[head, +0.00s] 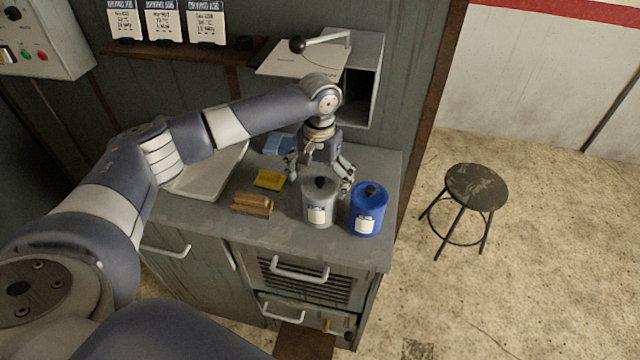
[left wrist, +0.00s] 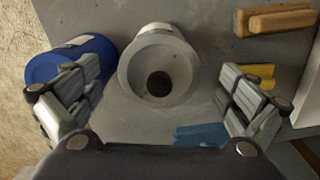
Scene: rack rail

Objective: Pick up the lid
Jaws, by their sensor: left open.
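A grey canister (head: 319,213) with a label stands upright on the counter. Its grey lid (head: 308,187) with a black knob sits on top; the lid shows from above in the left wrist view (left wrist: 135,75). A blue canister (head: 366,215), also with a black-knobbed lid, stands just to its right; it shows at the left in the left wrist view (left wrist: 90,50). My left gripper (head: 320,176) is open and empty, pointing down by the grey canister's far side. In the left wrist view its fingers (left wrist: 155,88) are spread, with the grey lid between and beyond them. My right gripper is not in view.
Wooden blocks (head: 252,204), a yellow sponge (head: 270,180) and a blue item (head: 279,145) lie left of the canisters. A pale basin (head: 190,190) is farther left. An open wall cabinet (head: 368,80) stands behind my wrist. A stool (head: 475,187) is on the floor at right.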

